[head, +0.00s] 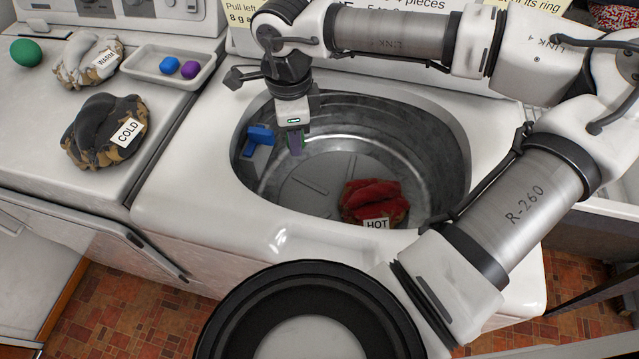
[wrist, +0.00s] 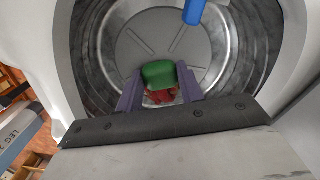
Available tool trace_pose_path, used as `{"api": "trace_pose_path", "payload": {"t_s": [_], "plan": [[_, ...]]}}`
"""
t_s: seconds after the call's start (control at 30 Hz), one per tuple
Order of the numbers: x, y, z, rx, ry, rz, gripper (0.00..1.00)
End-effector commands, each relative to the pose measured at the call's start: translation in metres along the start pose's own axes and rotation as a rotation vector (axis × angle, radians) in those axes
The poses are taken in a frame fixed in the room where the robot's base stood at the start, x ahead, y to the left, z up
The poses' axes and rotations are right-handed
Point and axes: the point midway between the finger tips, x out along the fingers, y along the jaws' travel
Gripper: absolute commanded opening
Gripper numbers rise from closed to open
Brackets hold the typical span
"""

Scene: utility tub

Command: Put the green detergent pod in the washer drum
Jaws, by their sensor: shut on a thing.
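The green detergent pod (wrist: 158,74) is between the two purple-grey fingers of my gripper (wrist: 160,90) in the wrist view. In the head view my gripper (head: 297,145) points down inside the mouth of the washer drum (head: 425,135), toward its left back side. Only a sliver of green shows by the fingers there. The drum's metal floor is below the pod, and the pod is held above it. The drum wall also shows in the wrist view (wrist: 112,35).
A red bundle labelled HOT (head: 372,198) lies in the drum. A blue fitting (head: 260,138) is on the drum's left wall. On the left top are a tray (head: 140,68) with blue and purple pods, WARM (head: 75,62) and COLD (head: 95,130) bundles, and a green ball (head: 26,53).

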Motion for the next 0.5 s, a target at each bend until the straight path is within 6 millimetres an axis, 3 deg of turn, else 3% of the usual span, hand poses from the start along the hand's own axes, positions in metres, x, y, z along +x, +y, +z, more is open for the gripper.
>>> {"api": "trace_pose_path", "payload": {"t_s": [0.3,0.5], "plan": [[0.085,0.002,0.001,-0.002,-0.004,0.006,0.16],[0.126,0.001,0.001,0.0,-0.003,0.003,0.16]]}}
